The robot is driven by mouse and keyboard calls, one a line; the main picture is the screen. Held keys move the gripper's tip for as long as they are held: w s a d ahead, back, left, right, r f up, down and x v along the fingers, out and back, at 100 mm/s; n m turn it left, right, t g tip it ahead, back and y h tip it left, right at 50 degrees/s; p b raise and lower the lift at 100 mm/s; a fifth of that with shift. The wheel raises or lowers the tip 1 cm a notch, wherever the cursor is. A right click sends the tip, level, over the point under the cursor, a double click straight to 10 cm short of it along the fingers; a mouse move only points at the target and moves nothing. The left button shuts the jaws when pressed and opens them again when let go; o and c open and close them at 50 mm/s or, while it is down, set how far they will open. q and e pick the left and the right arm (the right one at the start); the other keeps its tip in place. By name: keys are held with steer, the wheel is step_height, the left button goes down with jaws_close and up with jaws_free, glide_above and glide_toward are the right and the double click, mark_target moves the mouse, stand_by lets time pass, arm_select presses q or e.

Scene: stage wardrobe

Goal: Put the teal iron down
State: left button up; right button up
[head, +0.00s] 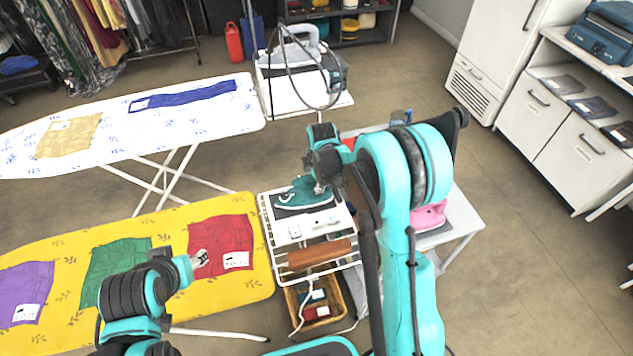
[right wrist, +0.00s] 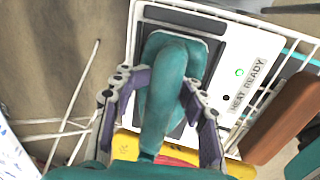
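The teal iron (head: 297,193) is on the dark rest plate of a white station (head: 322,221) in the head view. In the right wrist view the iron (right wrist: 168,95) lies over the dark plate, and the station carries a "HEAT READY" label and a green light. My right gripper (head: 320,185) is above the iron. Its two fingers (right wrist: 167,78) are on both sides of the iron's handle, their tips against it. Whether the iron's sole fully touches the plate is hidden. My left gripper (head: 201,259) is over the red cloth; its fingers are too small to read.
A yellow ironing board (head: 180,228) with several coloured cloths is at left. A white board (head: 190,122) stands behind it. A grey iron station (head: 300,75) stands behind.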

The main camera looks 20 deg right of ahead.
steer(key=shift+r, duration=0.1)
steer(key=shift+r, duration=0.3)
step_height(320, 180, up, 11)
steer(key=s+p, duration=0.3)
steer(key=p, duration=0.1)
steer(key=s+r+m+t, duration=0.2)
steer(key=s+r+m, duration=0.5)
steer(key=s+r, duration=0.25)
steer(key=s+m+t, duration=0.3)
steer(key=s+m, duration=0.8)
steer(key=s, duration=0.2)
steer(key=shift+s+f, duration=0.2)
steer(key=shift+f, duration=0.1)
steer(key=shift+d, duration=0.1)
